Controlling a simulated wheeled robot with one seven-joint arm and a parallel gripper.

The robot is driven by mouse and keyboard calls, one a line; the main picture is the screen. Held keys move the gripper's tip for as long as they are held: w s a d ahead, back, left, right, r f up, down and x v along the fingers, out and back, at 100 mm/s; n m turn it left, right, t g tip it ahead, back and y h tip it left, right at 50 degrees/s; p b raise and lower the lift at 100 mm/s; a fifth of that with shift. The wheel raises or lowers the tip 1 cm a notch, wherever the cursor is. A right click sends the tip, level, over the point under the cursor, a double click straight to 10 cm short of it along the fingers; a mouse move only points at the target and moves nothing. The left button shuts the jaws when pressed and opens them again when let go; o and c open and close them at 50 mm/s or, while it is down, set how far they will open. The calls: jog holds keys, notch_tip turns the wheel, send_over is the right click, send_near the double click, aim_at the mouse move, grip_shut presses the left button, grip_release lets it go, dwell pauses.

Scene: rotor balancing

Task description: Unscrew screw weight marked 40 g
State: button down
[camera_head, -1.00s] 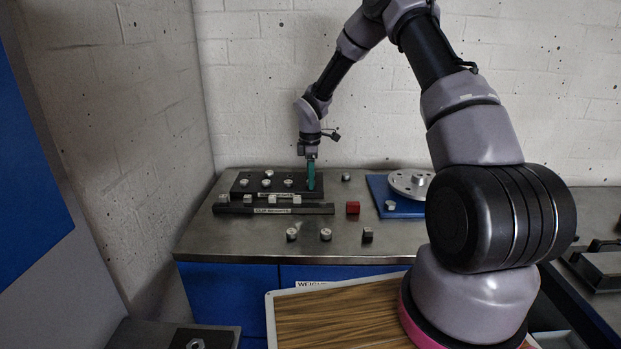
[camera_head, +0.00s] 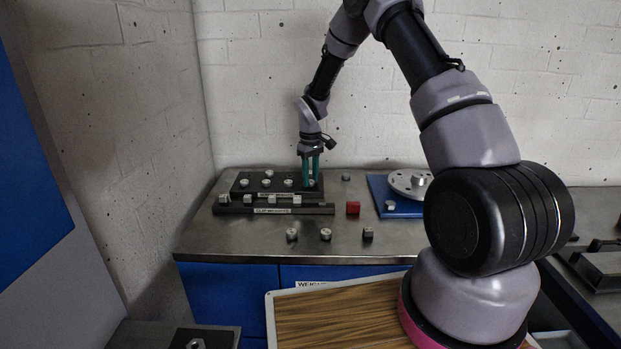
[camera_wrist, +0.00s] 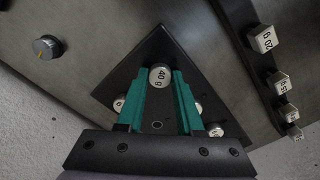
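The screw weight marked 40 g (camera_wrist: 160,76) is a silvery round knob with its label facing up in the wrist view. It sits at the corner of a black rack (camera_wrist: 125,88), which also shows in the head view (camera_head: 241,188). My gripper (camera_head: 311,184) points straight down over the rack's right end. Its two teal fingers, also in the wrist view (camera_wrist: 162,82), stand on opposite sides of the 40 g weight and appear to touch it. The weight's lower part and its thread are hidden.
Several other weights stand on the rack, and marked ones such as the 20 g weight (camera_wrist: 263,39) stand on a lower front strip.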

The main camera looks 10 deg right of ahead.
jog(key=n, duration=1.4)
jog(key=shift+n, duration=0.4)
jog(key=n, duration=0.3)
jog(key=shift+n, duration=0.3)
jog(key=n, duration=0.7)
jog(key=shift+n, duration=0.3)
jog(key=n, duration=0.4)
jog(key=shift+r+n, duration=0.1)
jog(key=shift+n, duration=0.3)
